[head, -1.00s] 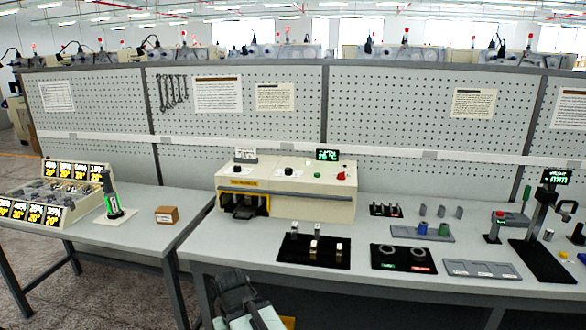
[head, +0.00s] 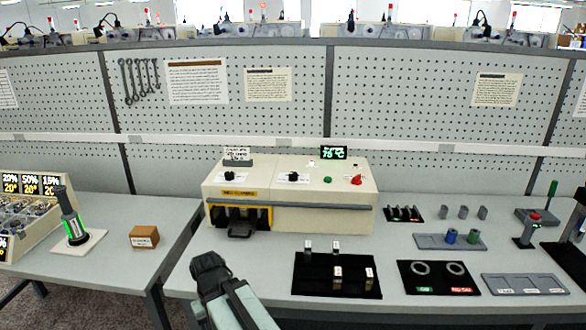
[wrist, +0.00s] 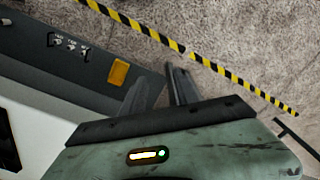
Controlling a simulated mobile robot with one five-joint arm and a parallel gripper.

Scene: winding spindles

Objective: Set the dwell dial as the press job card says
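The cream press (head: 290,207) stands at the back of the main bench. Its sloped top carries two black dials, a left dial (head: 230,175) and a right dial (head: 293,176). Their labels are too small to read, so I cannot tell which is the dwell dial. A small card (head: 237,154) stands behind the left dial; its text is not legible. My gripper (head: 208,265) is in front of the press, near the bench's front edge, apart from both dials. In the wrist view its two fingers (wrist: 157,78) are apart with nothing between them.
A green display (head: 333,153), a green button (head: 327,180) and a red knob (head: 356,180) are on the press's right side. A black mat (head: 320,285) with several metal pieces lies right of my gripper. A brown box (head: 144,237) sits on the left bench.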

